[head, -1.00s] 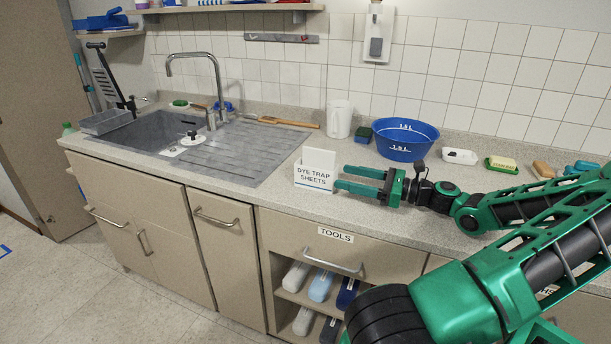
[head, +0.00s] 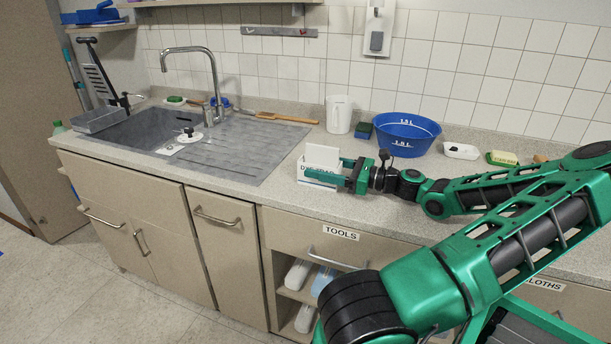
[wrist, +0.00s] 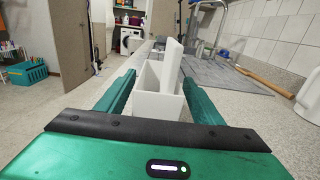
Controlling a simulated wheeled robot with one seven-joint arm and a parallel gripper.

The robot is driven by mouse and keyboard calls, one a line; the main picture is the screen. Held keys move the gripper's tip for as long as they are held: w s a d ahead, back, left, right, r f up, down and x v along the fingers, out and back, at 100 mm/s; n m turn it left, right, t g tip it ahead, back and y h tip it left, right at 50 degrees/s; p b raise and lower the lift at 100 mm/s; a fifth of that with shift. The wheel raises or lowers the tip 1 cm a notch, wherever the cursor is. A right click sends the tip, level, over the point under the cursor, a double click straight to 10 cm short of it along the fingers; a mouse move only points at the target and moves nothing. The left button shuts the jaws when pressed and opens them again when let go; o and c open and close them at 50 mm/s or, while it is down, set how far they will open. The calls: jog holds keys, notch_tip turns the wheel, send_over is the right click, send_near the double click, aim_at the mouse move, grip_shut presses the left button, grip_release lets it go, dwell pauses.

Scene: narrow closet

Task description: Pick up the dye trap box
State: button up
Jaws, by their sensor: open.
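The dye trap box (head: 312,168) is a small white open-topped box with a white sheet standing up in it. It stands on the counter near the front edge, right of the sink, its printed label partly covered by a finger in the head view. My gripper (head: 331,172) is open, level with the box, with its fingers on either side of it. In the wrist view the box (wrist: 158,100) sits between the two green fingers. I cannot tell whether either finger touches it.
The sink drainboard (head: 240,150) lies left of the box. A white jug (head: 339,114), a dark green sponge block (head: 363,130) and a blue basin (head: 405,136) stand behind my arm. A wooden brush (head: 285,117) lies along the back. The counter just left of the box is clear.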

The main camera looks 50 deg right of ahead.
jog(key=shift+w+a, duration=0.2)
jog(key=c, duration=1.2)
